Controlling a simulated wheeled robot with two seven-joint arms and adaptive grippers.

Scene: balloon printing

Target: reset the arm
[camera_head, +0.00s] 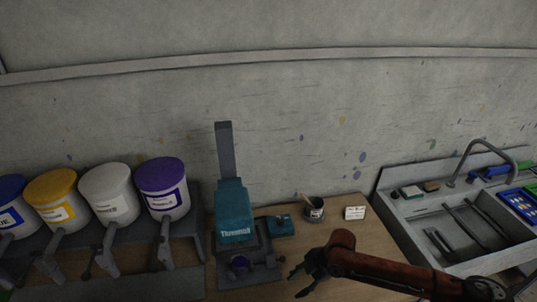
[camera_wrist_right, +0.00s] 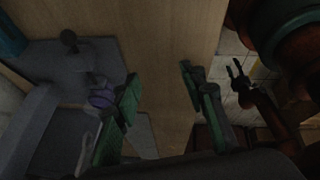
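My right gripper (camera_head: 304,276) is over the table's front part, right of the teal press (camera_head: 234,212), touching nothing that I can see. In the right wrist view its two green-padded fingers (camera_wrist_right: 160,98) stand wide apart with nothing between them. A purple round piece (camera_head: 239,263) sits on the press base; it also shows in the right wrist view (camera_wrist_right: 101,96), beside the left finger. My left gripper is outside the head view. A dark two-pronged end (camera_wrist_right: 238,76) on a reddish arm in the right wrist view may be it; its state is unclear.
Paint buckets with blue, yellow, white and purple (camera_head: 163,188) lids stand on a rack at left. A small cup with a brush (camera_head: 314,211) and a white box (camera_head: 355,213) stand behind my right gripper. A sink (camera_head: 465,227) with tools is at right. Bare wooden table (camera_head: 340,232) lies between.

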